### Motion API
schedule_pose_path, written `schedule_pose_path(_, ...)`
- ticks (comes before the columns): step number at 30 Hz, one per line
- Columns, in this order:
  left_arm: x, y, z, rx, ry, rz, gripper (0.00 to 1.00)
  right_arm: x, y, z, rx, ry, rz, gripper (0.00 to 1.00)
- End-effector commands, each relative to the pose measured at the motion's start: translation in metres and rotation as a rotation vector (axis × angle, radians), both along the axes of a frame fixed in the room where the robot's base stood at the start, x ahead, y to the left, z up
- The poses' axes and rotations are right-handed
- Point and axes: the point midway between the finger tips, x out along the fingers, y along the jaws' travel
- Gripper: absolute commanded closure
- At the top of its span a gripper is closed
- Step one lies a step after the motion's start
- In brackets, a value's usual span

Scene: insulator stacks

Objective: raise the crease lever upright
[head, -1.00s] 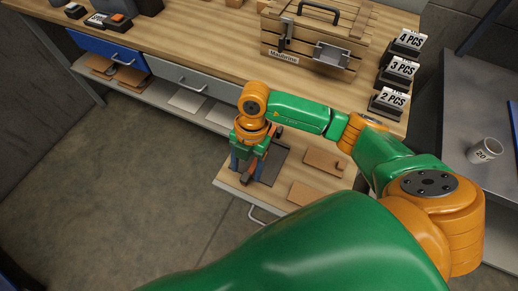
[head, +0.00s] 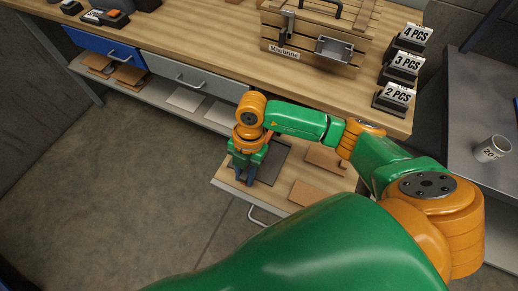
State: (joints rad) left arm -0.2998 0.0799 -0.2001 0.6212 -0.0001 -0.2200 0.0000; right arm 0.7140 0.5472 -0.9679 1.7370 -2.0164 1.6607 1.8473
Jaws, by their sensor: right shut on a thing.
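My right gripper (head: 243,179) points down over the pull-out drawer (head: 231,186) below the worktop. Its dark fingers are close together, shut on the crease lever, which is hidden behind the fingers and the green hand. A dark grey plate (head: 271,168) lies in the drawer just right of the gripper, partly covered by my arm. The lever's angle cannot be seen. My left gripper is not in view.
Brown cardboard pieces (head: 306,194) lie right of the plate. A wooden crate (head: 313,50) labelled Maubrine and several black card stands (head: 394,97) are on the worktop. A blue drawer front (head: 101,45) is at left, a mug (head: 491,149) on the right bench.

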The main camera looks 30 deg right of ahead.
Motion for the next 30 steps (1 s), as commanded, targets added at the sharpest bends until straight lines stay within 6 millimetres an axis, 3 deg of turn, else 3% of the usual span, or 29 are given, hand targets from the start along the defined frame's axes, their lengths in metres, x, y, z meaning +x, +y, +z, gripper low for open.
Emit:
schedule_pose_path(6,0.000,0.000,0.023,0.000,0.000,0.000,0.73,0.003,-0.003,0.025,0.000,-0.003,0.000,0.95)
schedule_pose_path(15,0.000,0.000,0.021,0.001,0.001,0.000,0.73,0.003,-0.003,0.023,0.000,-0.002,0.000,0.95)
schedule_pose_path(24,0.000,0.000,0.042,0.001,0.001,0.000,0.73,0.007,-0.009,0.048,0.000,-0.002,-0.001,0.95)
schedule_pose_path(30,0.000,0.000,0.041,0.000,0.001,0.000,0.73,0.008,-0.009,0.047,0.000,-0.002,0.000,0.95)
